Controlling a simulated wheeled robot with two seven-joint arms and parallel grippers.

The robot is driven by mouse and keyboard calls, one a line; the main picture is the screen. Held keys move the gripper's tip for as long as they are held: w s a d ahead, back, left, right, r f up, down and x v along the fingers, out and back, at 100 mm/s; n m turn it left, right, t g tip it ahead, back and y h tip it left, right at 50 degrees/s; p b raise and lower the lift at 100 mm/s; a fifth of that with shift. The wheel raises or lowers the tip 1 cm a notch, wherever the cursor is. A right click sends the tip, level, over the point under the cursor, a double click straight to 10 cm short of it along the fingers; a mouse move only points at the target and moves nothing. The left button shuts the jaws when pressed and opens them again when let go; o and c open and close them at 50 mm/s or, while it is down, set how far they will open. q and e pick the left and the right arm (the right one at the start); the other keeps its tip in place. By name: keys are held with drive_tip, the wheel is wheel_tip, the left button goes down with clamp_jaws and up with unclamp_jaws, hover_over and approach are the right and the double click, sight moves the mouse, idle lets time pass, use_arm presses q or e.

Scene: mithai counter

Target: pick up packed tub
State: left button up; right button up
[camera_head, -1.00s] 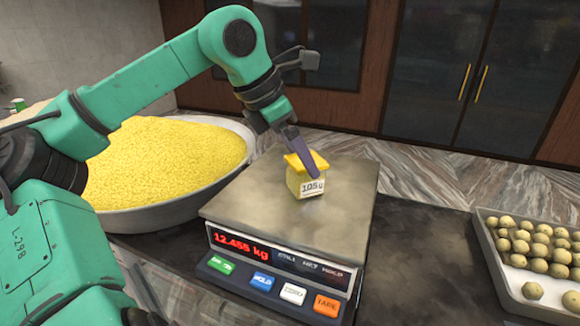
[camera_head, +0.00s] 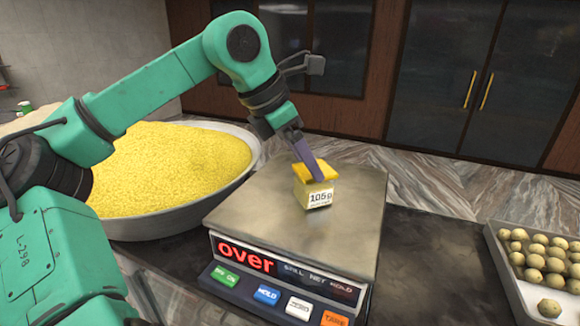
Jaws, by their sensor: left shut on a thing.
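The packed tub (camera_head: 316,195) is a small pale-yellow box with a yellow lid and a white label reading about 105 g. It is over the metal plate of the weighing scale (camera_head: 262,215); I cannot tell whether its base touches the plate. My left gripper (camera_head: 310,170) comes down from above and is shut on the tub at its lid, hiding part of the lid. The scale's red display (camera_head: 245,258) reads "over". My right gripper is not in view.
A wide metal bowl (camera_head: 170,228) heaped with yellow granules stands left of the scale. A tray (camera_head: 508,275) of round sweets is at the right edge. Dark counter lies between scale and tray. Cabinets with glass doors (camera_head: 440,80) stand behind.

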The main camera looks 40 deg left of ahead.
use_arm(q)
drive_tip(key=shift+d+f+g+b, duration=0.3)
drive_tip(key=shift+f+g, duration=0.3)
drive_tip(key=shift+g, duration=0.3)
clamp_jaws()
drive_tip(key=w+r, duration=0.1)
drive_tip(key=r, duration=0.1)
drive_tip(key=w+r, duration=0.1)
drive_tip(key=r, duration=0.2)
drive_tip(key=w+r, duration=0.2)
drive_tip(key=r, duration=0.1)
drive_tip(key=shift+d+r, duration=0.2)
wheel_tip(320, 180, up, 3)
drive_tip(key=p, duration=0.1)
wheel_tip(320, 180, up, 4)
hover_over(321, 166)
drive_tip(key=s, duration=0.1)
drive_tip(key=shift+s+a, duration=0.1)
drive_tip(key=shift+a, duration=0.2)
drive_tip(key=shift+o, duration=0.9)
unclamp_jaws()
drive_tip(key=o, duration=1)
drive_tip(key=shift+c, duration=0.2)
drive_tip(key=shift+s+r, duration=0.15)
drive_tip(key=shift+s, duration=0.1)
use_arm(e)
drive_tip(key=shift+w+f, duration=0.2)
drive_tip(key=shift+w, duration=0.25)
